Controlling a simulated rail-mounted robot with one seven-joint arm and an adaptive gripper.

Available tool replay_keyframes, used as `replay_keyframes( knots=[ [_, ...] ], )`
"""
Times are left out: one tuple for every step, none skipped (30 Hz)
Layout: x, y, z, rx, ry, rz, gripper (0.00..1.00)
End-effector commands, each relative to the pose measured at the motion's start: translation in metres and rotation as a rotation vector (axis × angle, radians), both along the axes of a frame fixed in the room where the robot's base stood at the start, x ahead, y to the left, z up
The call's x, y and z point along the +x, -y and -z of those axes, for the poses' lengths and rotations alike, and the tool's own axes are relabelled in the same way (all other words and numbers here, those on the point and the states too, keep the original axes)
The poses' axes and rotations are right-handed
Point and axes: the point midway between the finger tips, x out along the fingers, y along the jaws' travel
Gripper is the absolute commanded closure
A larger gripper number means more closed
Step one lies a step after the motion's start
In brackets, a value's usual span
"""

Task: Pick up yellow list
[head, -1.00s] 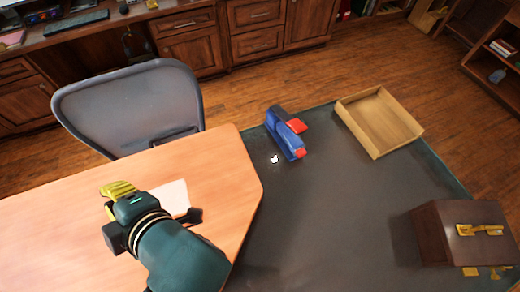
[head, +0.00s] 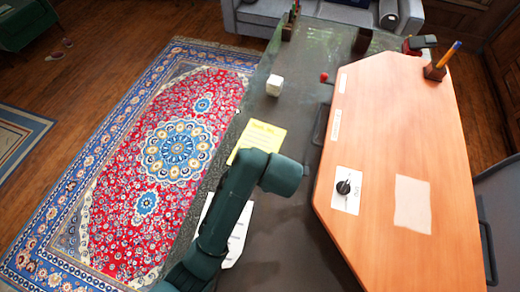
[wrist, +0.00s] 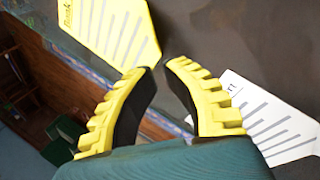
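The yellow list (head: 259,143) is a flat sheet with lines of writing, lying on the dark table top near its left edge. My arm covers its lower part in the head view. In the wrist view the yellow list (wrist: 113,30) is ahead of the fingers, up and to the left. My gripper (wrist: 158,66) has yellow ribbed fingers that stand apart with nothing between them. The fingers are hidden in the head view. A white list (wrist: 268,118) lies to the right of the fingers, and it also shows beside my arm in the head view (head: 238,240).
A white cube (head: 274,85) and a small red-topped thing (head: 324,77) stand farther back on the dark table (head: 300,115). A raised wooden desktop (head: 390,130) is on the right. A patterned rug (head: 165,160) covers the floor left.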

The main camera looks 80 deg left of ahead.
Motion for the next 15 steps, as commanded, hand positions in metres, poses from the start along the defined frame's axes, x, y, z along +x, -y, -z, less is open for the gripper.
replay_keyframes(
  knots=[
    [-0.001, -0.005, 0.012, -0.002, 0.000, -0.002, 0.91],
    [-0.001, -0.007, 0.017, -0.001, 0.001, -0.001, 0.91],
    [-0.001, -0.010, 0.022, 0.000, 0.000, -0.001, 0.91],
    [-0.002, -0.012, 0.025, 0.001, 0.001, 0.000, 0.91],
    [-0.002, -0.014, 0.027, 0.001, 0.002, 0.000, 0.91],
    [-0.002, -0.015, 0.029, 0.001, 0.002, 0.000, 0.91],
    [-0.002, -0.016, 0.031, 0.001, 0.002, 0.000, 0.91],
    [-0.002, -0.017, 0.033, 0.001, 0.002, 0.000, 0.91],
    [-0.002, -0.018, 0.036, 0.001, 0.002, 0.001, 0.91],
    [-0.003, -0.020, 0.040, 0.001, 0.002, 0.001, 0.91],
    [-0.003, -0.021, 0.045, 0.000, 0.001, 0.000, 0.91],
    [-0.004, -0.024, 0.052, -0.001, 0.000, 0.000, 0.91],
    [-0.005, -0.027, 0.057, 0.000, 0.001, 0.000, 0.91],
    [-0.005, -0.030, 0.062, 0.000, 0.003, -0.001, 0.91],
    [-0.006, -0.033, 0.068, -0.001, 0.001, 0.000, 0.91]
  ],
)
